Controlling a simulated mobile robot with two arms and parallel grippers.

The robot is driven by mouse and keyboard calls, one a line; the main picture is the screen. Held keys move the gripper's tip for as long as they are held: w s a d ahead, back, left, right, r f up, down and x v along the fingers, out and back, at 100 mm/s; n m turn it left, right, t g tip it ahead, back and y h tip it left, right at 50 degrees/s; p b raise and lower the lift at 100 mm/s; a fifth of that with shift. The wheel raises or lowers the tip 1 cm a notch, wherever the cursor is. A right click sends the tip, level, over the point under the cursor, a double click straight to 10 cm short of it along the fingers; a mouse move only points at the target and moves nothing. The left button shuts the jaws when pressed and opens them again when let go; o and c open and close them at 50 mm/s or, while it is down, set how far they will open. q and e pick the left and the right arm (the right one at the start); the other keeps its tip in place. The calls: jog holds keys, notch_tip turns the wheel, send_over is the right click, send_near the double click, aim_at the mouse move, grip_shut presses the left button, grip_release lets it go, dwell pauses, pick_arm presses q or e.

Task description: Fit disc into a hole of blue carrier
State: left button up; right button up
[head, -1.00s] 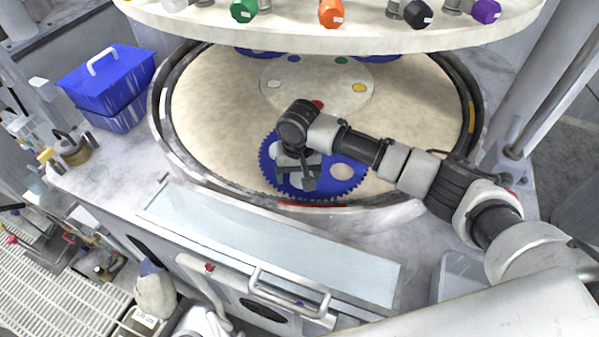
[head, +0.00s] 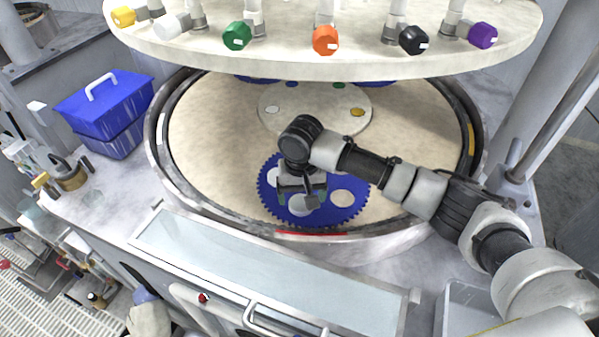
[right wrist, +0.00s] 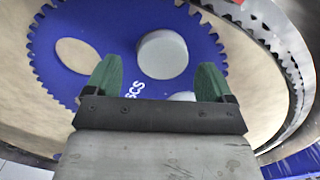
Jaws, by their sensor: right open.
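The blue toothed carrier (head: 322,213) lies on the beige platen at its front. The right wrist view also shows the carrier (right wrist: 110,25). There, a pale grey disc (right wrist: 162,54) sits at the carrier with its side wall showing; I cannot tell whether it is fully down in a hole. An open carrier hole (right wrist: 75,57) at left shows beige platen. Another pale round patch is partly hidden by my gripper. My right gripper (right wrist: 158,80) is open, its green fingertips apart, with the disc ahead between them. In the head view my right gripper (head: 302,197) hangs over the carrier.
The round upper plate (head: 290,62) with coloured knobs overhangs the back. A raised rim (head: 160,160) rings the platen (head: 215,150). A blue lidded box (head: 105,85) stands at left. A clear panel (head: 250,270) lies in front.

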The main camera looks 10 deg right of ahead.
aim_at(299, 202)
notch_tip(299, 202, up, 10)
jog(key=b, duration=0.1)
jog(key=shift+a+b, duration=0.25)
jog(key=shift+b, duration=0.1)
jog(key=shift+r, duration=0.1)
jog(key=shift+a, duration=0.1)
